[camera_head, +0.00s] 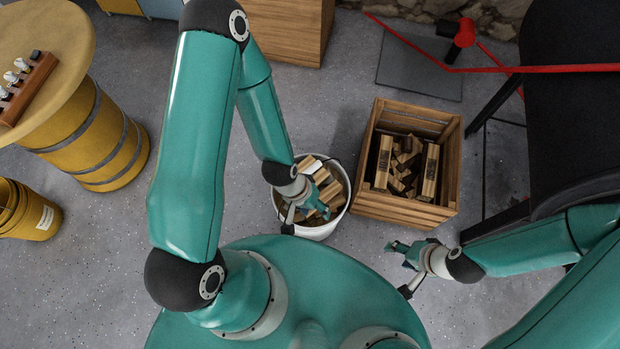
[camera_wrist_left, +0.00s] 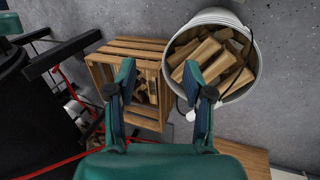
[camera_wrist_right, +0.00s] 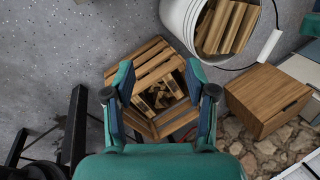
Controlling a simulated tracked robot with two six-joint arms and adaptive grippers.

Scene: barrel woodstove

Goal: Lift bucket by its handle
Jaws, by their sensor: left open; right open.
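A white bucket (camera_head: 318,232) filled with split wood stands on the floor, just left of the wooden crate. It shows at the upper right in the left wrist view (camera_wrist_left: 256,62) and at the top in the right wrist view (camera_wrist_right: 178,22). Its thin wire handle with a white grip (camera_wrist_right: 269,46) hangs over the bucket's far side; the grip also shows in the left wrist view (camera_wrist_left: 191,115). My left gripper (camera_head: 304,213) is open above the bucket, hiding part of it. My right gripper (camera_head: 397,269) is open and empty, right of the bucket and in front of the crate.
The slatted wooden crate (camera_head: 408,208) holding wood blocks stands right of the bucket. A yellow barrel table (camera_head: 95,135) and yellow buckets (camera_head: 28,212) are at the left. A wooden cabinet (camera_head: 283,30) stands behind. Floor left of the bucket is clear.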

